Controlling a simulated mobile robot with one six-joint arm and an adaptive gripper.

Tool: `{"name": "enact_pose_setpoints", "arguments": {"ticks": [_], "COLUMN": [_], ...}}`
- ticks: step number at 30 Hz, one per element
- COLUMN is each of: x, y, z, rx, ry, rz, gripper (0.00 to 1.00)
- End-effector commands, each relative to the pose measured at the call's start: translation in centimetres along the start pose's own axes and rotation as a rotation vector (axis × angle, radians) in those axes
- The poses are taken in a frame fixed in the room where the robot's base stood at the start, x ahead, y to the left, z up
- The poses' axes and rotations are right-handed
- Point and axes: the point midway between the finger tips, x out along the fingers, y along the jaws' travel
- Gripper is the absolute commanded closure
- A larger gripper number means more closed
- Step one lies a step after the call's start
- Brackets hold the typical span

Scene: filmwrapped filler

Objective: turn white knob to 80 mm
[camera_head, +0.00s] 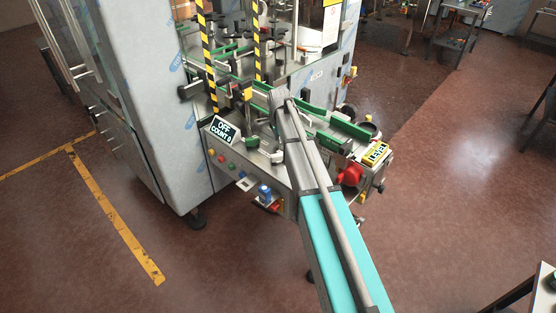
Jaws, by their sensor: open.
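I cannot make out a white knob; it may be hidden behind my arm or too small to tell. A yellow-framed display (376,153) with digits too small to read sits at the right end of the machine. A large red knob or button (350,175) is just below and left of it. My arm crosses in front of the machine from the lower right.
A tilted display (223,129) reads OFF and COUNT. Coloured buttons line the front panel, with a blue part (264,191) below. Green guide rails (350,130) and yellow-black striped posts (248,90) stand close around the arm's end. A tall grey cabinet (150,100) stands left.

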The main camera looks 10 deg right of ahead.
Motion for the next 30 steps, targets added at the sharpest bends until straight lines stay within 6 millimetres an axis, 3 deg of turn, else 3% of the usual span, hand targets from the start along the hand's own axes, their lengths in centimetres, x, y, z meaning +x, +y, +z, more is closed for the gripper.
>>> {"name": "enact_pose_setpoints", "arguments": {"ticks": [18, 30], "x": [5.2, 7.0], "y": [0.0, 0.0], "z": [0.0, -0.1], "rx": [0.000, 0.001], "ry": [0.000, 0.000], "rz": [0.000, 0.000], "gripper": [0.34, 0.34]}}
